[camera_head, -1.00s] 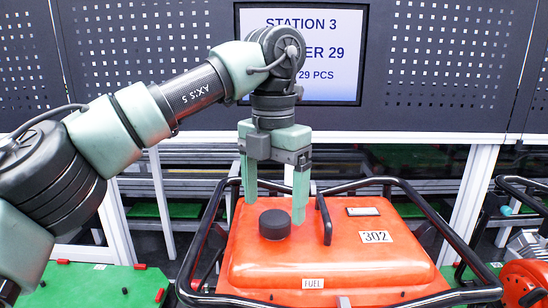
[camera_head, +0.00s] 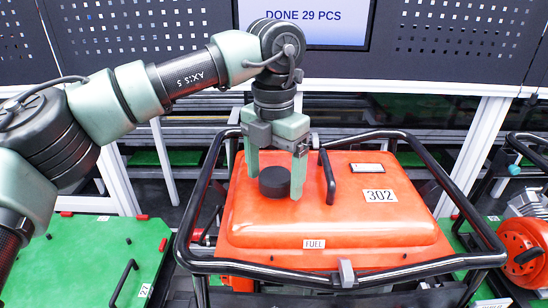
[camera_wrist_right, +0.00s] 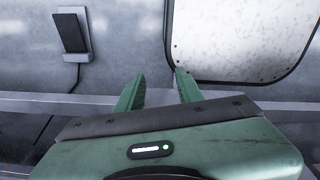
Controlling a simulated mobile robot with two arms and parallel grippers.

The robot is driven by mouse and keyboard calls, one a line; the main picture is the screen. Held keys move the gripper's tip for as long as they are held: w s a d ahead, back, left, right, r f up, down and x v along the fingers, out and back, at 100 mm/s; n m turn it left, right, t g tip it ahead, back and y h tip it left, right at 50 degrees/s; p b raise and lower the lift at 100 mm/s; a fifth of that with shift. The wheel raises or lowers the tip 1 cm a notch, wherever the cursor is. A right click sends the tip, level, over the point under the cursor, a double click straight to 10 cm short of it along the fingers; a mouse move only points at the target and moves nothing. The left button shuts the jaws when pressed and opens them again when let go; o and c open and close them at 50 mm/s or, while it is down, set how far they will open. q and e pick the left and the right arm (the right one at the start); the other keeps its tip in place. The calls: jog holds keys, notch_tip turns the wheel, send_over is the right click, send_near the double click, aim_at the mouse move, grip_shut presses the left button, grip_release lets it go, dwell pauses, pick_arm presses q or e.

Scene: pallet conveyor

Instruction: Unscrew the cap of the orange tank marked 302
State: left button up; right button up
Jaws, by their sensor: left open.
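The orange tank (camera_head: 330,222) carries a 302 label (camera_head: 380,195) on its top right and a FUEL label on its front edge. Its round black cap (camera_head: 274,184) sits on the top left of the tank. My left gripper (camera_head: 275,188) points straight down over the cap. Its green fingers are apart, one on each side of the cap; whether they touch it I cannot tell. My right gripper (camera_wrist_right: 160,75) shows in the right wrist view with its fingers apart and nothing between them. The right gripper is not in the head view.
A black tube frame (camera_head: 450,190) surrounds the tank, and a black handle (camera_head: 327,177) stands just right of the cap. A green pallet top (camera_head: 85,255) lies to the left. Another orange machine (camera_head: 525,255) stands at the right. A screen (camera_head: 305,20) hangs behind.

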pick_arm(q)
jog(key=shift+s, duration=0.15)
jog(key=c, duration=1.4)
jog(key=shift+f+n+b, duration=0.15)
jog(key=shift+n+b, duration=0.65)
jog(key=shift+n, duration=0.6)
jog(key=shift+d+n+b, duration=0.1)
jog(key=shift+n+b, duration=0.2)
jog(key=shift+n, duration=0.7)
